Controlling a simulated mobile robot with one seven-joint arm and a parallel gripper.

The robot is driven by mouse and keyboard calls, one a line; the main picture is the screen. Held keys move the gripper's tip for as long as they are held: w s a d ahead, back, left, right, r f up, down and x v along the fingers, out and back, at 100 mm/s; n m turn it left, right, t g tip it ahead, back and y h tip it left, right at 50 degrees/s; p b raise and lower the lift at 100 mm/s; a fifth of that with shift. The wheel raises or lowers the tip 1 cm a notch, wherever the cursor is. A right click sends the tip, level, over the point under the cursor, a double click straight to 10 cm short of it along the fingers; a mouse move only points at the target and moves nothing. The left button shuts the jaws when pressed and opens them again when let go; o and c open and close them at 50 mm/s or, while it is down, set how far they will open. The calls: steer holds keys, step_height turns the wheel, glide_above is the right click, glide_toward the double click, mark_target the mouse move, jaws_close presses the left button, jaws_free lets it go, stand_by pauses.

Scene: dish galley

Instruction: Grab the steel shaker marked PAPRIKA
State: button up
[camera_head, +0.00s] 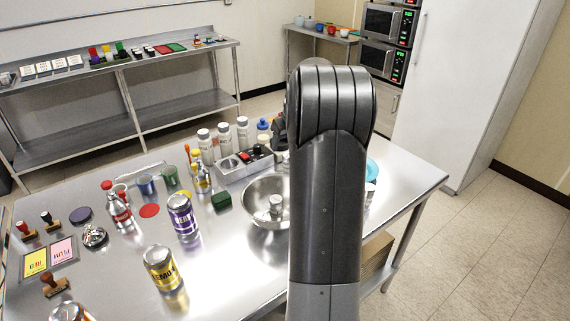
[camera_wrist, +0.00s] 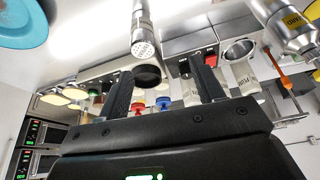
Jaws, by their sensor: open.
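In the wrist view a steel shaker (camera_wrist: 143,42) with a perforated top stands ahead of my gripper (camera_wrist: 163,72). A pale label runs along its side, but I cannot read the word on it. My gripper is open, with nothing held between its two black fingers; the shaker is beyond the fingertips. A small steel shaker with a pale label (camera_head: 370,194) shows just right of my arm, partly hidden. Several other shakers, including one with a white label (camera_head: 205,146), stand at the back of the table; their words are unreadable.
A steel bowl (camera_head: 258,225) stands left of my arm. A steel caddy (camera_head: 240,168) stands behind it. A teal plate (camera_wrist: 20,22) lies near the shaker in the wrist view. Cans, including a purple one (camera_head: 183,217), and bottles crowd the left. The table's right corner looks clear.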

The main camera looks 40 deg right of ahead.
steer(key=d+f, duration=0.1)
steer(key=f, duration=0.1)
steer(key=w+d+f, duration=0.1)
steer(key=f, duration=0.2)
steer(key=w+d+f, duration=0.1)
steer(key=f, duration=0.1)
steer(key=shift+w+d+f, duration=0.1)
steer(key=shift+w+f, duration=0.05)
steer(key=shift+w, duration=0.1)
steer(key=x, duration=0.5)
steer(key=shift+s+f, duration=0.2)
steer(key=shift+s, duration=0.05)
steer(key=c, duration=1.1)
